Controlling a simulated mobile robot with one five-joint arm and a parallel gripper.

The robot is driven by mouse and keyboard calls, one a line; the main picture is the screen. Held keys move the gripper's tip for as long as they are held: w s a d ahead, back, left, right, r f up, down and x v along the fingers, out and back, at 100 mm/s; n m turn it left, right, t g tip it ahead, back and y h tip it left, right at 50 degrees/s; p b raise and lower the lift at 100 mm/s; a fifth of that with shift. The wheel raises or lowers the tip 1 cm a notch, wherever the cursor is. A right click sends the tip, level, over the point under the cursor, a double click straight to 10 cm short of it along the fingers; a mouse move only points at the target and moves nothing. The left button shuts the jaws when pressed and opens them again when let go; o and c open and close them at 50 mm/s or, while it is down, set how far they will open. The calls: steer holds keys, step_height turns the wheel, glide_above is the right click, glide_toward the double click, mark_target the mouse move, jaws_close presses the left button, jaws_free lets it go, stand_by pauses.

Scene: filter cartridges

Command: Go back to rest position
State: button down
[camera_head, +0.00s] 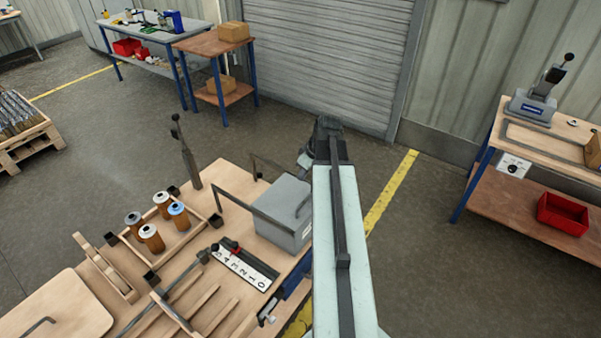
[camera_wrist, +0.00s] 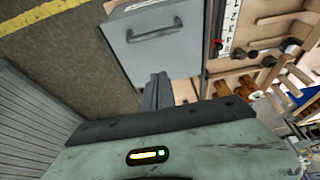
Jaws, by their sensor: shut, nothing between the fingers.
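My gripper (camera_wrist: 158,88) is shut and empty in the wrist view, its fingers together in front of the grey box (camera_wrist: 160,42) with a dark handle. In the head view my pale arm reaches up the middle of the picture; its fingertips cannot be made out there. Several orange-brown filter cartridges (camera_head: 151,238) stand upright in a wooden tray (camera_head: 179,252) on the workbench, one with a blue top (camera_head: 177,208). The cartridges also show, partly cut off, at the right of the wrist view (camera_wrist: 232,84). My gripper is apart from them.
The grey box (camera_head: 284,209) stands on the bench beside my arm. A number strip (camera_head: 245,268) and wooden racks lie nearer. A side bench (camera_head: 550,150) with a press and red bin (camera_head: 563,214) stands at right. Floor (camera_head: 300,120) before the shutter is clear.

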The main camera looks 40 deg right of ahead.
steer(key=shift+f, duration=0.1)
steer(key=w+a+f+n+b, duration=0.2)
steer(key=w+a, duration=0.1)
steer(key=a, duration=0.6)
steer(key=w+a+f+n+g+y+b, duration=0.1)
steer(key=w+a+f+b, duration=0.2)
steer(key=a, duration=0.7)
steer(key=w+a+f+n+b, duration=0.2)
steer(key=a, duration=0.7)
steer(key=s+a+f+m+g+h+b, duration=0.2)
steer(key=s+a+f+m+g, duration=0.1)
steer(key=s+a+m, duration=0.4)
steer(key=a, duration=0.3)
steer(key=shift+a+f+m, duration=0.25)
steer(key=shift+m, duration=0.15)
